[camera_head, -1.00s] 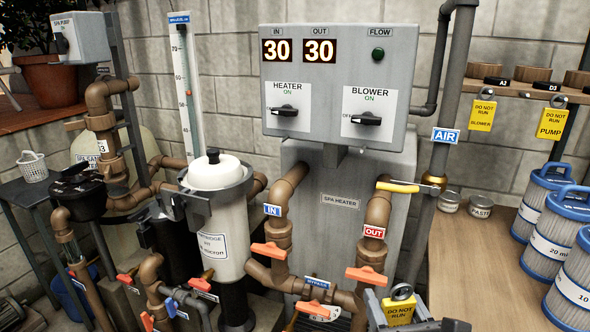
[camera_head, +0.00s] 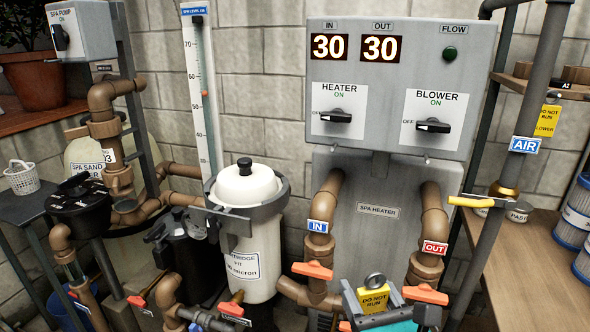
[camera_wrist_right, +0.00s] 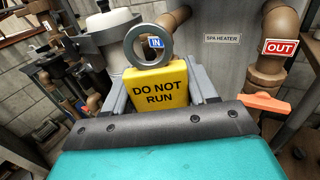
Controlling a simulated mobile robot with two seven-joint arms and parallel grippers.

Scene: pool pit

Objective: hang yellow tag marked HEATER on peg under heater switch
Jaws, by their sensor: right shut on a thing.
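My right gripper (camera_head: 376,304) is at the bottom centre-right, shut on a yellow tag (camera_head: 373,299) with a grey ring on top. In the right wrist view the tag (camera_wrist_right: 158,88) reads DO NOT RUN; any lower line is hidden by the gripper. The tag is upright in front of the spa heater (camera_head: 378,240), below the switch panel. The heater switch (camera_head: 338,117) is on the left of the grey control box (camera_head: 385,70). A small peg (camera_head: 331,153) shows under the box's lower edge below that switch. The left gripper is not in view.
The blower switch (camera_head: 433,125) is at the right of the box. Brown pipes with orange valve handles (camera_head: 313,271) stand close around the gripper. A yellow-handled valve (camera_head: 471,202) sticks out at right. A blower tag (camera_head: 546,121) hangs at the shelf. The front of the box is clear.

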